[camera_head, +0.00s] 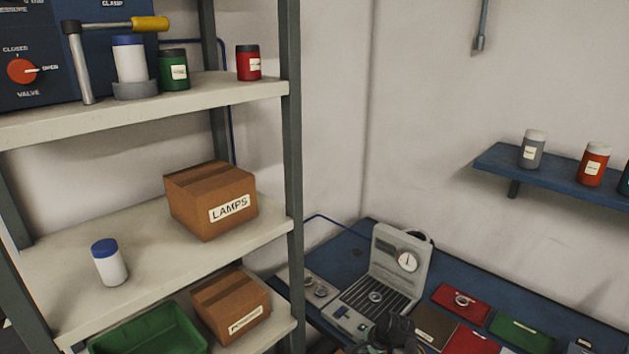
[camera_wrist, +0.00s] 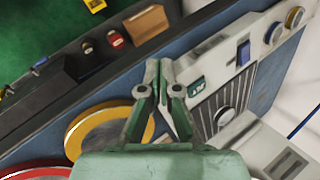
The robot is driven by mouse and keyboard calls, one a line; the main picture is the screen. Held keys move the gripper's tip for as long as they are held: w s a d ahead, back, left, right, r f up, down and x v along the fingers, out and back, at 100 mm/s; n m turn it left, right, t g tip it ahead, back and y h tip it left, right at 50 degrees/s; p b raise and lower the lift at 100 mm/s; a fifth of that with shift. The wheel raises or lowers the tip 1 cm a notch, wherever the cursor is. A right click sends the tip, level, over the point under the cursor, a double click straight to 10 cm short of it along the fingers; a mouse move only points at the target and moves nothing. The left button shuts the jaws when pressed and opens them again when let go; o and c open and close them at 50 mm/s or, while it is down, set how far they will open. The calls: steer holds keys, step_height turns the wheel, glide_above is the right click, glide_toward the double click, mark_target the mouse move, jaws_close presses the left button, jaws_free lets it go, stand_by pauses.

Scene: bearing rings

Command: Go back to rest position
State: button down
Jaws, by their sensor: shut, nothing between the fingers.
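My gripper (camera_wrist: 160,66) is shut and empty in the wrist view, its two green fingers meeting at the tips. It hangs over the blue bench, beside a grey tester with a slatted plate. In the head view a dark part of my arm shows at the bottom edge, in front of the grey tester (camera_head: 398,262). A metal ring (camera_head: 376,297) lies on the tester's slatted plate. Another ring (camera_head: 461,300) lies on a red mat. In the wrist view a large yellow-rimmed round thing (camera_wrist: 80,134) lies left of the fingers, partly hidden by my gripper.
A shelf rack stands at the left with a LAMPS box (camera_head: 212,200), a blue-capped jar (camera_head: 109,262) and a green bin (camera_head: 150,330). A blue wall shelf (camera_head: 560,182) with jars is at the right. A green mat (camera_head: 520,332) lies on the bench.

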steer(key=s+f+n+g+h+b, duration=0.1)
steer(key=s+f+n+g+b, duration=0.1)
steer(key=s+f, duration=0.8)
steer(key=s+d+f+n+g+h+b, duration=0.1)
steer(key=s+f+n+g, duration=0.4)
steer(key=s+f, duration=0.5)
steer(key=s+f+n+g+h+b, duration=0.1)
steer(key=s+f+n+g+b, duration=0.2)
steer(key=s+f, duration=0.8)
steer(key=s+n+g, duration=0.1)
steer(key=s+n, duration=0.1)
steer(key=s, duration=1)
steer(key=shift+d+n+b, duration=0.3)
steer(key=shift+n+b, duration=0.05)
steer(key=shift+n, duration=0.05)
